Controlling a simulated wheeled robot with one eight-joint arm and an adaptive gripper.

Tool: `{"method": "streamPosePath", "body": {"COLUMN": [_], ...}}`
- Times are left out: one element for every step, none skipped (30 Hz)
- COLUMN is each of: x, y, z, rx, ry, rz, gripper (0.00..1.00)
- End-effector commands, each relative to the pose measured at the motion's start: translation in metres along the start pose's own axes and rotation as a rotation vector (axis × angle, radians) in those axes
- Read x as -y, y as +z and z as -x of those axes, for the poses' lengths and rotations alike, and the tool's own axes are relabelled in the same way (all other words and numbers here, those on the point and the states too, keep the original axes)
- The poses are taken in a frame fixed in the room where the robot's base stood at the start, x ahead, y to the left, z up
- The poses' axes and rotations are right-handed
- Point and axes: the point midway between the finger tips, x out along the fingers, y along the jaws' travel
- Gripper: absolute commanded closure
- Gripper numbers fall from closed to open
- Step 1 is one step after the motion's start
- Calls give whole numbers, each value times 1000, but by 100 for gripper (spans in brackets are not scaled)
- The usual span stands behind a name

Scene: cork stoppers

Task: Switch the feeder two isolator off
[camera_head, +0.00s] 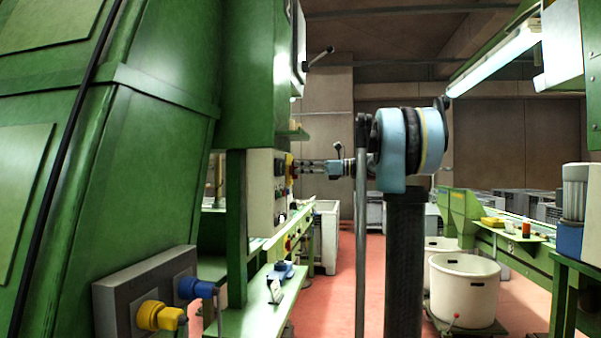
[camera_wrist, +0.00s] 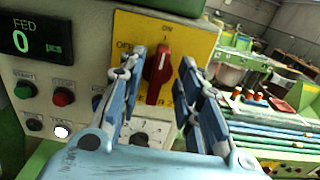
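A red rotary handle (camera_wrist: 157,75) sits on a yellow plate (camera_wrist: 190,32) on the control panel in the wrist view. The handle stands close to upright, pointing toward the "ON" mark at the top; an "OFF" mark is at the plate's left. My gripper (camera_wrist: 161,72) is open, with one finger on each side of the handle and visible gaps between. In the head view my gripper (camera_head: 300,167) is at the panel's yellow plate (camera_head: 289,166), and the handle is too small to make out clearly.
The panel (camera_wrist: 75,50) also has a display (camera_wrist: 38,38) reading "FED 0 pcs", a green button (camera_wrist: 24,90), a red button (camera_wrist: 63,97) and a dial (camera_wrist: 140,138) below the handle. A green shelf (camera_head: 260,312) juts out below the panel. White tubs (camera_head: 464,290) stand at right.

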Motion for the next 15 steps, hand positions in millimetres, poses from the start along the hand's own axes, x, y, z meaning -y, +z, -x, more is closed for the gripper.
{"method": "streamPosePath", "body": {"x": [0,0,0,0,0,0,0,0,0,0,0,0,0,0,0], "y": [0,0,0,0,0,0,0,0,0,0,0,0,0,0,0], "z": [-4,-6,-8,-9,-10,-11,-11,-11,-11,-11,-11,-11,-11,-11,-11], "rx": [0,0,0,0,0,0,0,0,0,0,0,0,0,0,0], "ry": [2,1,0,0,0,-1,-1,-1,-1,-1,-1,-1,-1,-1,-1], "rz": [0,0,0,0,0,0,0,0,0,0,0,0,0,0,0], "gripper": [68,68,68,68,68,68,68,68,68,68,68,68,68,68,77]}}
